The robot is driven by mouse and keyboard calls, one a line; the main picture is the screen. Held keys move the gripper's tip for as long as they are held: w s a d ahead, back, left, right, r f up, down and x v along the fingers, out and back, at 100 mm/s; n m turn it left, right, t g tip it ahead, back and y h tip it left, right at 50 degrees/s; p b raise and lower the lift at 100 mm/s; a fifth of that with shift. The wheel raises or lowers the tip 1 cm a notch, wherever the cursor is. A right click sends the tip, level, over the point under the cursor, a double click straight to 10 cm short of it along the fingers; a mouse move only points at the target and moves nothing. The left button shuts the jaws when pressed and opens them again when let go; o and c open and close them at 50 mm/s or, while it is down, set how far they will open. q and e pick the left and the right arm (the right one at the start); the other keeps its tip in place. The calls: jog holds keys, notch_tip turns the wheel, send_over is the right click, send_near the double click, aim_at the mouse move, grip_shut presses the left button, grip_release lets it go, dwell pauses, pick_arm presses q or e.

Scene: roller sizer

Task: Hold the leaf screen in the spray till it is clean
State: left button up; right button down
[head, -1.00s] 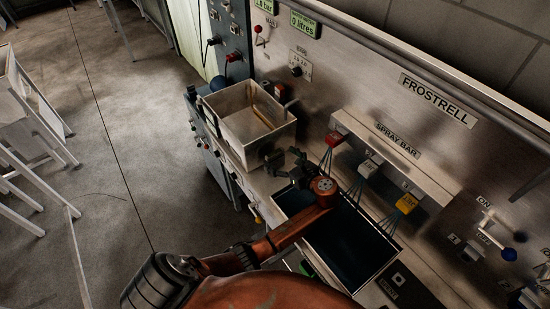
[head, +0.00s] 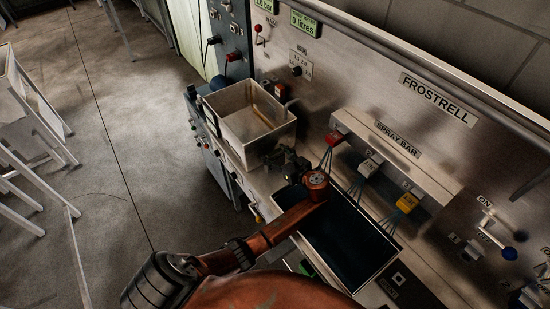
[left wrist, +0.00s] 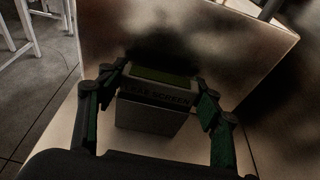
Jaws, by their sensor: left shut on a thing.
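The leaf screen (left wrist: 152,112) shows in the left wrist view as a pale grey block with its name on the front and a green strip on top. My left gripper (left wrist: 158,82) has a finger on each side of it and is shut on it. In the head view the left gripper (head: 280,160) is between the steel basin and the dark trough (head: 350,240); the screen cannot be made out there. The spray bar has a red nozzle block (head: 335,138), a white one (head: 369,167) and a yellow one (head: 407,202), with thin bluish lines below each. My right gripper is not in view.
A steel basin (head: 222,125) stands left of the trough, close to the gripper. The steel back panel holds a blue-knobbed lever (head: 507,253) at the right and a green display (head: 305,24) reading 0 litres. White frames (head: 35,140) stand on the floor at left.

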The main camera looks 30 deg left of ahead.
pick_arm(q)
jog(key=c, duration=0.3)
notch_tip(320, 180, up, 28)
jog(key=p, duration=0.2)
jog(key=shift+p, duration=0.35)
dwell(0.3)
